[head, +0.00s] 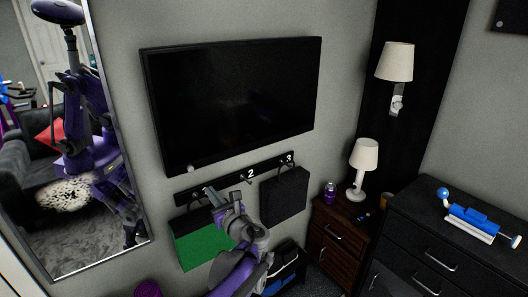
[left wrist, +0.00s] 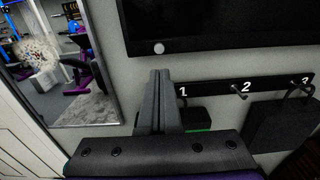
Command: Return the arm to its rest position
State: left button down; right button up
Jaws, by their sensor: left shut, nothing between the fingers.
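My left gripper (head: 213,192) is raised in front of the wall rack in the head view. In the left wrist view its two fingers (left wrist: 160,76) are together with nothing between them. The black hook rack (head: 223,182) is on the wall under the TV, with numbers 1, 2 and 3 showing in the left wrist view. A green and black bag (head: 198,250) hangs at the left end, partly behind my gripper. A black bag (head: 285,196) hangs at the right end by hook 3. Hook 2 (left wrist: 238,92) looks bare. My right gripper is not in view.
A wall TV (head: 235,98) is above the rack. A tall mirror (head: 128,215) at left reflects my body. A brown nightstand (head: 337,233) with a white lamp (head: 363,163) and a purple jar (head: 330,190) stands right. A black dresser (head: 425,240) holds a blue and white object (head: 470,218).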

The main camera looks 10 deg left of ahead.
pick_arm(q)
jog(key=s+d+f+n+g+h, duration=0.1)
jog(key=s+f+n+g+h, duration=0.2)
jog(key=s+f+n, duration=0.35)
jog(key=s+d+f+n+g+h, duration=0.1)
jog(key=s+f+n+g+h, duration=0.15)
jog(key=s+n, duration=0.75)
jog(key=s+d+f+n+h, duration=0.4)
jog(key=s+d+n, duration=0.1)
jog(key=s, duration=0.3)
jog(key=s+d+f+n+h, duration=0.4)
jog(key=s+d, duration=0.2)
jog(key=s, duration=0.1)
jog(key=shift+s+f+n+g+p, duration=0.2)
jog(key=shift+s+n+g+p, duration=0.15)
jog(key=shift+g+p, duration=0.1)
